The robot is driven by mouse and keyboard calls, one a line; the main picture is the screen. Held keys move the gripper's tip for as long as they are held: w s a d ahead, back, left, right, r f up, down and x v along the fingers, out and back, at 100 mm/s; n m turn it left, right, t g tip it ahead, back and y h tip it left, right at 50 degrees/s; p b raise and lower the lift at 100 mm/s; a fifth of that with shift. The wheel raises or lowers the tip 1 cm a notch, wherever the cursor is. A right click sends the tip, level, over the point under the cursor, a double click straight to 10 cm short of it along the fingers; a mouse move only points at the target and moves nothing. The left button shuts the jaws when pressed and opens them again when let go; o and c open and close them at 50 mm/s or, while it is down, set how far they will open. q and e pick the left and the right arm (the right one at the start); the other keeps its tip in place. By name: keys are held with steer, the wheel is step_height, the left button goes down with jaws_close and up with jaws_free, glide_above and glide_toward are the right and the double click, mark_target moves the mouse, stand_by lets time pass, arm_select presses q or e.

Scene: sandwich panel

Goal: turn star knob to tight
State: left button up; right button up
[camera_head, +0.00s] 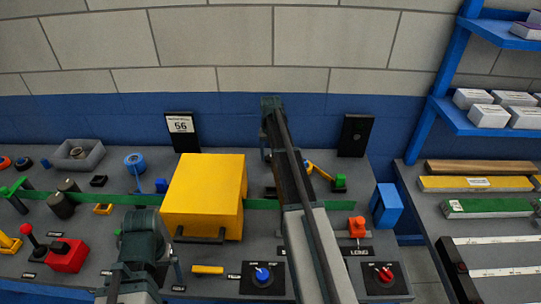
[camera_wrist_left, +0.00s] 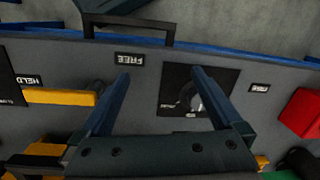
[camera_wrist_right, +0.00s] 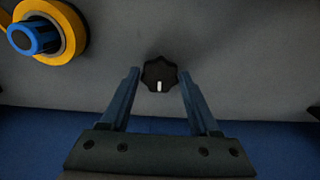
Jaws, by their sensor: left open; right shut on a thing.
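The star knob (camera_wrist_right: 159,76) is black and lobed, with a white mark that points down in the right wrist view. My right gripper (camera_wrist_right: 159,84) has one finger on each side of it and is shut on it. In the head view my right arm (camera_head: 285,160) reaches to the back of the panel, and the knob is hidden there. My left gripper (camera_wrist_left: 160,74) is open and empty above the front of the panel, near a black dial plate (camera_wrist_left: 180,103). In the head view my left wrist (camera_head: 143,240) is left of the yellow box.
A yellow box (camera_head: 205,190) with a dark handle stands mid-panel, left of my right arm. A yellow ring with a blue centre (camera_wrist_right: 45,32) is near the star knob. Blue-knob (camera_head: 262,276) and red-knob (camera_head: 386,277) dials sit at the front. Blue shelving (camera_head: 450,110) stands at right.

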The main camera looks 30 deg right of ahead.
mark_target(270, 158)
steer(key=o, duration=1.3)
steer(key=shift+o, duration=0.2)
arm_select(q)
steer(key=shift+r, duration=0.1)
arm_select(e)
steer(key=shift+r, duration=0.15)
arm_select(q)
step_height(270, 158, up, 14)
steer(key=p, duration=1.3)
steer(key=shift+f+p, duration=0.2)
steer(key=shift+p, duration=0.15)
arm_select(e)
step_height(270, 158, up, 14)
steer(key=shift+f, duration=0.25)
arm_select(q)
steer(key=shift+f, duration=0.2)
arm_select(e)
steer(key=shift+f, duration=0.15)
arm_select(q)
step_height(270, 158, down, 13)
steer(key=b, duration=1.3)
steer(key=shift+f, duration=0.1)
arm_select(e)
step_height(270, 158, down, 13)
steer(key=shift+f, duration=0.1)
